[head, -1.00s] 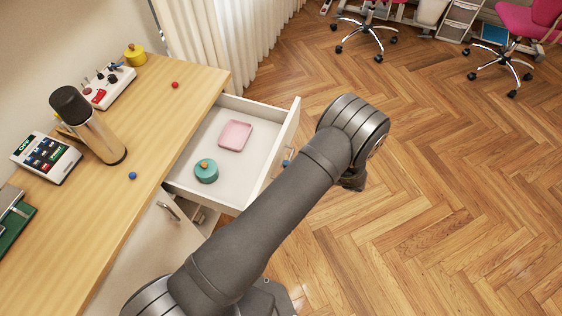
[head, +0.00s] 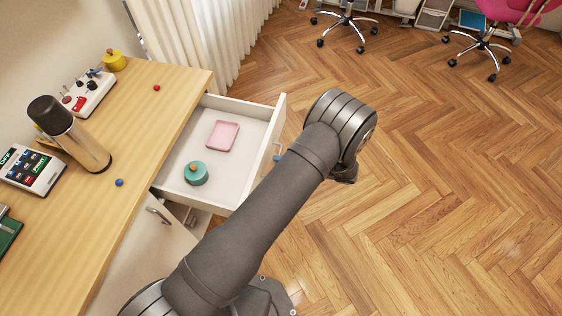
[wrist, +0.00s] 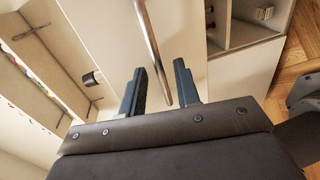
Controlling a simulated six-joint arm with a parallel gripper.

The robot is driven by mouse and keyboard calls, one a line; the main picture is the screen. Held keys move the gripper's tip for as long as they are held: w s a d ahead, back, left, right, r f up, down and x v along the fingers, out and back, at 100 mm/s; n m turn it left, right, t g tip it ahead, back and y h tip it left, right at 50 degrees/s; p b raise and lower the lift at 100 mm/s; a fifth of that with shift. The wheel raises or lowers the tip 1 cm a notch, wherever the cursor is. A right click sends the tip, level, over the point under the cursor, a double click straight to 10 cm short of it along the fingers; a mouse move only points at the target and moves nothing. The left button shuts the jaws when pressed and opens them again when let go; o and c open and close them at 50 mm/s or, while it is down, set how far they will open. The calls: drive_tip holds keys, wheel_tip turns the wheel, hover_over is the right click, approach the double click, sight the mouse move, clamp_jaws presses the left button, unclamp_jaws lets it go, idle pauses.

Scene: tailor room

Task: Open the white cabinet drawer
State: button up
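The white cabinet drawer (head: 246,180) stands pulled out from under the wooden worktop, its inside in plain view. A pink tray (head: 222,136) and a round teal container (head: 196,173) lie in it. In the wrist view my gripper (wrist: 160,66) has its two dark fingers apart. A metal bar handle (wrist: 150,38) on a pale front runs into the gap between them, with space visible on both sides. In the head view my arm crosses in front of the drawer's near corner, and my fingers are mostly hidden.
The worktop (head: 140,110) holds a dark-capped cylinder (head: 75,135), a calculator (head: 30,168) and small items. A cabinet door handle (head: 158,215) is below the drawer. Open shelf compartments (wrist: 240,25) show in the wrist view. The parquet floor (head: 440,200) at right is clear; chairs stand far back.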

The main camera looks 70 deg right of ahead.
drive_tip(key=v, duration=1.6)
drive_tip(key=shift+s, duration=0.35)
drive_tip(key=x, duration=1.7)
drive_tip(key=shift+w, duration=0.2)
drive_tip(key=v, duration=1.7)
drive_tip(key=shift+s, duration=0.2)
drive_tip(key=shift+x, duration=9.4)
